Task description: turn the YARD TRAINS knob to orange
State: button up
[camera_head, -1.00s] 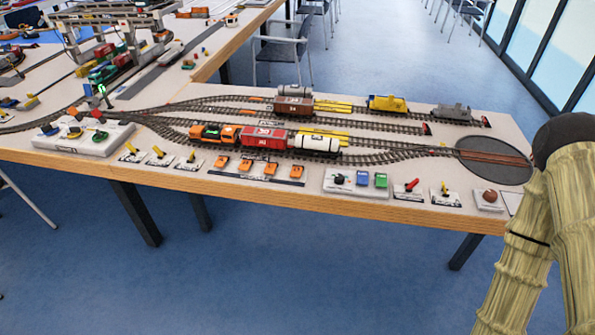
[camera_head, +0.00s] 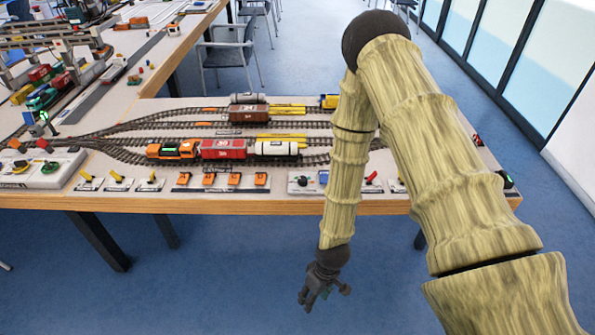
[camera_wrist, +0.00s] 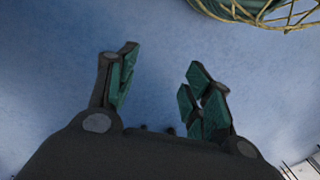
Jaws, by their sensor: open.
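A pale control panel (camera_head: 293,189) with a black knob (camera_head: 302,181) and a blue button (camera_head: 323,177) sits at the table's front edge, partly hidden by my arm. Its lettering is too small to read, so I cannot confirm it is the YARD TRAINS knob or tell its setting. My gripper (camera_head: 306,301) hangs in front of the table, lower than its edge in the head view, apart from the panel. In the wrist view my gripper (camera_wrist: 157,85) is open and empty, with only blue floor between the fingers.
The layout table (camera_head: 200,203) carries tracks, an orange locomotive (camera_head: 173,149), a red wagon (camera_head: 224,149) and a white tank wagon (camera_head: 276,148). Orange switches (camera_head: 222,180) and yellow levers (camera_head: 118,178) line its front. A chair (camera_head: 230,55) stands behind. Floor in front is clear.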

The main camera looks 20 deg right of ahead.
jog(key=w+r+n+p, duration=0.1)
jog(key=w+r+n, duration=0.2)
jog(key=w+r, duration=0.4)
jog(key=w+r+n+p, duration=0.2)
jog(key=w+r, duration=0.3)
jog(key=w, duration=0.5)
notch_tip(320, 180, up, 17)
jog(key=n+h+p, duration=0.2)
jog(key=n, duration=0.3)
send_over(303, 179)
jog(key=shift+w+f+p, duration=0.1)
jog(key=shift+f+p, duration=1.4)
jog(key=shift+f, duration=3.9)
jog(key=c, duration=1)
jog(key=shift+c, duration=0.2)
